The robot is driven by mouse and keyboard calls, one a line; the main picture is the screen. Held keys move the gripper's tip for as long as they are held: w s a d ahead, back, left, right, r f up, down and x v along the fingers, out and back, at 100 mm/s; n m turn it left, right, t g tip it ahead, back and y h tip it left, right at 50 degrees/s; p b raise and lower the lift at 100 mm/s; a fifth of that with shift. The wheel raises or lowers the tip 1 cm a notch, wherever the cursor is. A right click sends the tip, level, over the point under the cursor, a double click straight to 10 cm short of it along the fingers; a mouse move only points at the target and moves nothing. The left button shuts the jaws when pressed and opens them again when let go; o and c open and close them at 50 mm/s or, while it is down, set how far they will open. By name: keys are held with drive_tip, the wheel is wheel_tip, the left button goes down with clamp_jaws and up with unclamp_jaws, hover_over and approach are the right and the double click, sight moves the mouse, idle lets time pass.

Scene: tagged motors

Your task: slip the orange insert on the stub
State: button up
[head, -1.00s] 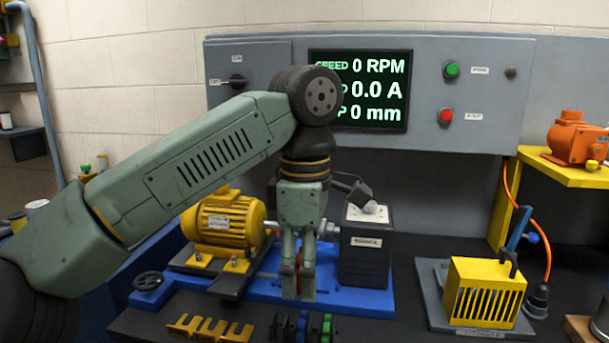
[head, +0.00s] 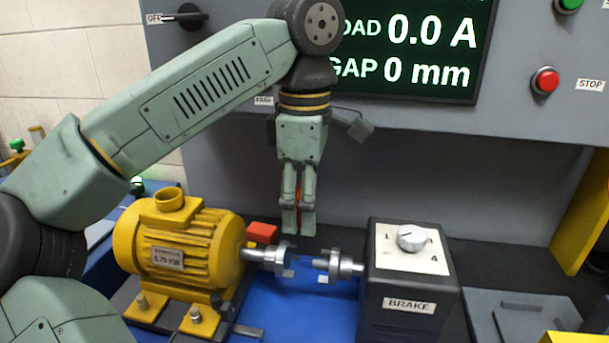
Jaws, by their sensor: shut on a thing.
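My gripper (head: 298,218) is shut on the orange insert (head: 299,192), which shows only as a thin orange strip between the fingers. The fingers point down, above the gap between the yellow motor (head: 190,245) and the black brake (head: 408,290). The motor's shaft stub (head: 262,256) ends in a grey jawed hub (head: 284,258) on the left of the gap. A facing grey hub (head: 334,264) sits on the brake's shaft at the right. The gap between the hubs looks empty. The insert appears apart from both hubs; its depth relative to them is hard to tell.
A blue base (head: 310,305) carries the motor and brake. A red-orange block (head: 262,232) shows behind the motor shaft. The grey panel with a screen (head: 420,45) and red stop button (head: 545,80) stands behind. A grey plate (head: 510,320) lies at the lower right.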

sight(324, 261)
drive_tip(key=shift+w, duration=0.35)
drive_tip(key=shift+s+f, duration=0.2)
drive_tip(key=shift+f, duration=0.2)
drive_tip(key=shift+s+d+f+b, duration=0.1)
drive_tip(key=shift+d+f+b, duration=0.4)
drive_tip(key=shift+f+b, duration=0.95)
drive_tip(key=shift+s+d+f+b, duration=0.1)
drive_tip(key=shift+d+f+b, duration=0.55)
drive_tip(key=shift+f, duration=1.55)
drive_tip(key=shift+d+f+b, duration=0.4)
drive_tip(key=shift+f+b, duration=0.7)
drive_tip(key=shift+f, duration=0.7)
drive_tip(key=o, duration=1.2)
